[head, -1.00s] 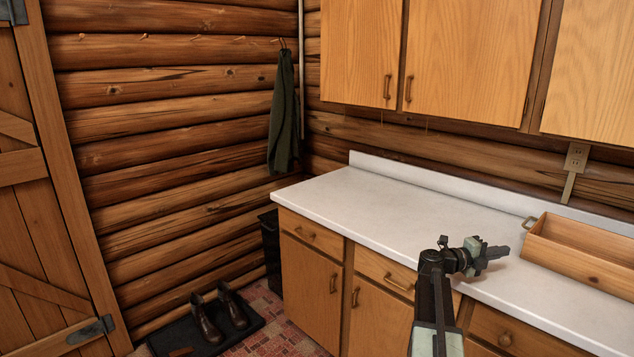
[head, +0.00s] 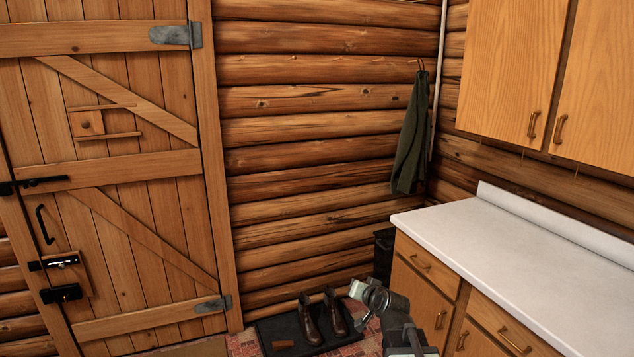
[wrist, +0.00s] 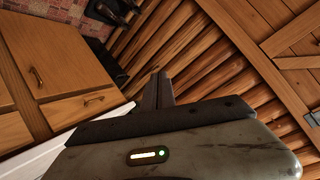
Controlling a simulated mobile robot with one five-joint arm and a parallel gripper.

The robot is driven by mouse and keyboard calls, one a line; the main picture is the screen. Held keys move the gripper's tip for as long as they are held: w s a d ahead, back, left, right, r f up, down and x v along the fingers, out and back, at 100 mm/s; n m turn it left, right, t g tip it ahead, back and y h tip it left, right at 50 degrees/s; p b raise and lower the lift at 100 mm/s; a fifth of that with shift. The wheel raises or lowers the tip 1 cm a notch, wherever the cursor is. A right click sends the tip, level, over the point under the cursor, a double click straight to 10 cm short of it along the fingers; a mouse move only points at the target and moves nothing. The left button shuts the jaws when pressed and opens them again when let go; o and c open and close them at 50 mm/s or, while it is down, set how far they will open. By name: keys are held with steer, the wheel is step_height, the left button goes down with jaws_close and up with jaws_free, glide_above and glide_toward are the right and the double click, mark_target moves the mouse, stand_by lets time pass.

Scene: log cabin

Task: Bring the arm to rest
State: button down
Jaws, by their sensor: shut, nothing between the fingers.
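My gripper (head: 357,289) is at the lower middle of the head view, in front of the counter's left end and apart from it. It points up and to the left, toward the log wall. In the wrist view the fingers of my gripper (wrist: 158,90) lie together with nothing between them. My arm is bent and its lower part is cut off by the bottom edge of the head view.
A white counter (head: 510,232) over wooden cabinets stands at right. Wall cupboards (head: 510,70) hang above it. A plank door (head: 130,230) is at left. Boots (head: 310,322) stand on a dark mat (head: 280,330). A green jacket (head: 410,140) hangs in the corner.

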steer(key=s+d+f+n+g+h, duration=0.1)
steer(key=s+d+f+g, duration=0.1)
steer(key=s+f+g, duration=0.4)
steer(key=s+d+f+n+g+h, duration=0.2)
steer(key=s+f+g, duration=0.4)
steer(key=s, duration=1.1)
steer(key=shift+s+d+f, duration=0.15)
steer(key=shift+s+f, duration=0.15)
